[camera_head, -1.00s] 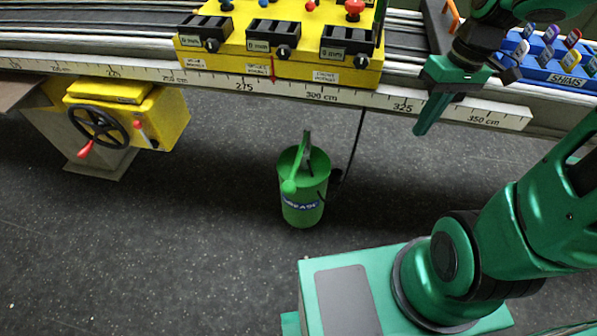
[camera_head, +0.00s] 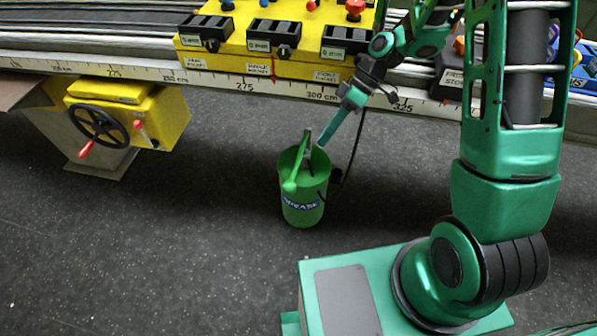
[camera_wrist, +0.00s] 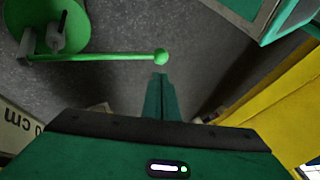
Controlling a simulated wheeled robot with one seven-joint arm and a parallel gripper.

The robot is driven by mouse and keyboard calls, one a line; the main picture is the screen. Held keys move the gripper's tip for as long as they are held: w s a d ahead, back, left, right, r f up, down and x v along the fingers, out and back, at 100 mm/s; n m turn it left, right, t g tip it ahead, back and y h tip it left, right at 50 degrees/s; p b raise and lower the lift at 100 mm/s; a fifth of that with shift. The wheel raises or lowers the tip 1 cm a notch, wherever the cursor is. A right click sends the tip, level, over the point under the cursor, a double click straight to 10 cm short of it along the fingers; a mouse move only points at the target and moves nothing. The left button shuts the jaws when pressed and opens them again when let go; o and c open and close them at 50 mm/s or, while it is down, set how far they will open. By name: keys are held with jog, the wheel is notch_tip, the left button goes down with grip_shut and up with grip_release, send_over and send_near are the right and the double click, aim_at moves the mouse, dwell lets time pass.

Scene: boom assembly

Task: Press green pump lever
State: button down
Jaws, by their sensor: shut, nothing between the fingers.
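The green pump (camera_head: 303,205) is a bucket with a blue label, standing on the floor in front of the bench. Its green lever (camera_head: 298,165) ends in a round knob (camera_head: 290,186). In the wrist view the lever (camera_wrist: 100,58) reaches out from the pump (camera_wrist: 75,25) to the knob (camera_wrist: 161,57). My gripper (camera_head: 321,145) points down beside the top of the lever in the head view. In the wrist view my gripper (camera_wrist: 160,78) is shut and empty, its tips lined up with the knob with a small gap showing in the picture.
The bench edge with its ruler (camera_head: 220,81) runs behind the pump. A yellow control box (camera_head: 265,55) with knobs sits on it. A yellow handwheel unit (camera_head: 165,115) is at left. A thin black hose (camera_head: 353,150) hangs by the pump. The floor at left is clear.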

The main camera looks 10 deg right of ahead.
aim_at(293, 182)
jog(key=x, duration=1.4)
